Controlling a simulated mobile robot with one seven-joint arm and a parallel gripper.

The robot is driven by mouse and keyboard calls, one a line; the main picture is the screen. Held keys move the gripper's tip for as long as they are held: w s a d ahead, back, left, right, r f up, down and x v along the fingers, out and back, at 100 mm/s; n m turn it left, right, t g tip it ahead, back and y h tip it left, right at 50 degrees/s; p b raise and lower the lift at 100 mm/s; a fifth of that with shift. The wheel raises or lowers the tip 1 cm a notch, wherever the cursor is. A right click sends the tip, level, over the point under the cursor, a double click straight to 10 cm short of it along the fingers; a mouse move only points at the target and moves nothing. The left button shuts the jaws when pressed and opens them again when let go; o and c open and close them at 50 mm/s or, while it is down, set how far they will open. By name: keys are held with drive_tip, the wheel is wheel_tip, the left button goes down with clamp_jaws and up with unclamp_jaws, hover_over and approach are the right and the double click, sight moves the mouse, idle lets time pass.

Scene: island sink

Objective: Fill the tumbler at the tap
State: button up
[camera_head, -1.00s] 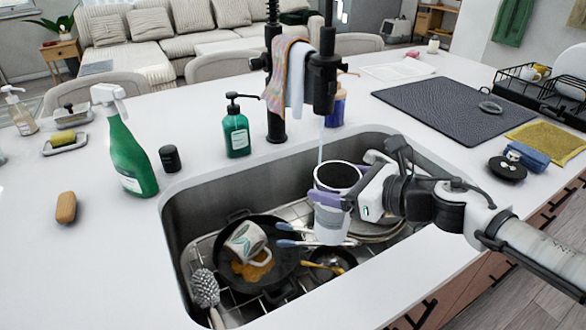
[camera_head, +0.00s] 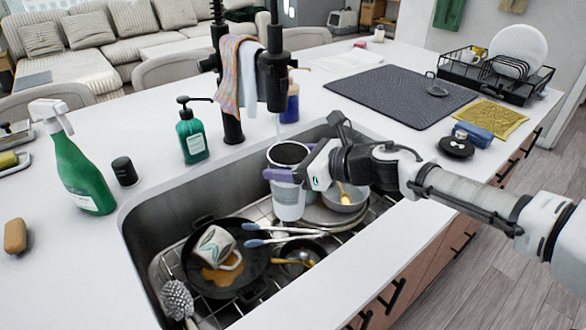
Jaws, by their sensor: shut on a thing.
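The tumbler (camera_head: 289,199) is white with a dark open top and stands upright above the sink. My gripper (camera_head: 284,176) is shut on the tumbler near its upper part, from the right side. The black tap (camera_head: 275,80) rises behind the sink, with its spout head above the tumbler. A thin pale stream (camera_head: 278,124) shows below the spout and reaches down toward the tumbler's back rim. I cannot tell how much is inside the tumbler. The sink (camera_head: 150,236) lies below.
The sink holds a dark pan (camera_head: 238,283), a patterned mug (camera_head: 214,246), tongs (camera_head: 270,240), a metal bowl (camera_head: 342,201) and a brush (camera_head: 177,298). A green soap pump (camera_head: 192,136) and a blue bottle (camera_head: 290,104) stand behind. Cloths (camera_head: 238,75) hang on the tap.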

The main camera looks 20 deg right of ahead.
drive_tip(key=w+b, duration=0.1)
drive_tip(key=w, duration=0.8)
drive_tip(key=shift+w, duration=0.25)
idle(6.8)
